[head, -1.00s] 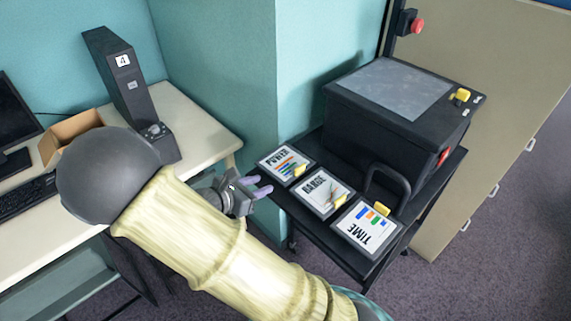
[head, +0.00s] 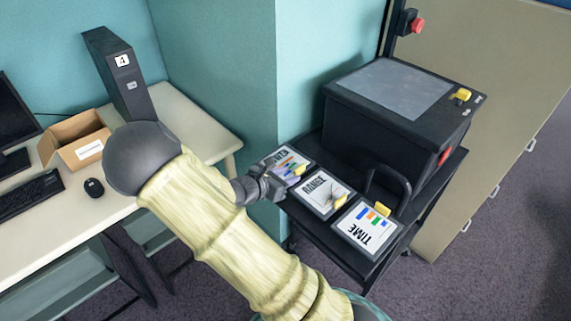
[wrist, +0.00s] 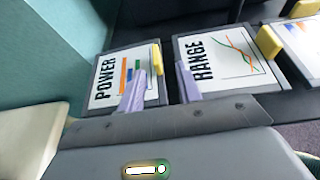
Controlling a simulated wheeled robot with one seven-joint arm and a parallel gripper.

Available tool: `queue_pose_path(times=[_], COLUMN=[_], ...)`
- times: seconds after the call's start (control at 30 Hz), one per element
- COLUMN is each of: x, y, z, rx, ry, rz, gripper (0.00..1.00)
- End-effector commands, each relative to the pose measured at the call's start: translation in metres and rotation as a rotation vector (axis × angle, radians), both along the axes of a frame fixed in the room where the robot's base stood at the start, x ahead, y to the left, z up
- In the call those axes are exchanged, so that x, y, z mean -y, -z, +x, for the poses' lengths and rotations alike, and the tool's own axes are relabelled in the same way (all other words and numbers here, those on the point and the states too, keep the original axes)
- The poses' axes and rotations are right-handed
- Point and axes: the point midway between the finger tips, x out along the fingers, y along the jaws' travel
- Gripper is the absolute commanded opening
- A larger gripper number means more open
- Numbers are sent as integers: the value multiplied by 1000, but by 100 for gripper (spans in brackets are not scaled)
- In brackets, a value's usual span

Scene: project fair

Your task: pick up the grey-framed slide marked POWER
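The grey-framed slide marked POWER (head: 292,158) lies at the left end of a row of slides on the black cart; my gripper partly covers it in the head view. In the wrist view the POWER slide (wrist: 105,78) shows coloured bars and a yellow tab (wrist: 156,58) on its right edge. My gripper (wrist: 159,72) is open and empty, its lilac fingers pointing toward the slide. One finger overlaps the POWER card, the other overlaps the left edge of the RANGE slide (wrist: 225,60). The yellow tab appears between and just beyond the fingertips. Contact cannot be told.
The TIME slide (head: 365,228) lies at the right end of the row. A black projector box (head: 395,105) and a curved black handle (head: 390,185) stand behind. A teal partition (head: 300,70) rises on the left. A white desk (head: 190,125) holds an open cardboard box (head: 75,135).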

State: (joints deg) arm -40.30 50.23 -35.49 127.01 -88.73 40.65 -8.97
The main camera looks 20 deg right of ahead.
Motion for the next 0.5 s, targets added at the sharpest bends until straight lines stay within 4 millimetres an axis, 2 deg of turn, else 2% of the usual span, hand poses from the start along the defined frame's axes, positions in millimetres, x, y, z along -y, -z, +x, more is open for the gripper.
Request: queue_pose_path(times=[0.17, 0.4, 0.5], x=[8, 37, 43], y=[3, 15, 18], z=[5, 20, 22], rx=[0, -1, 0], ry=[2, 3, 1], rz=[-1, -1, 0], gripper=[35, 35, 35])
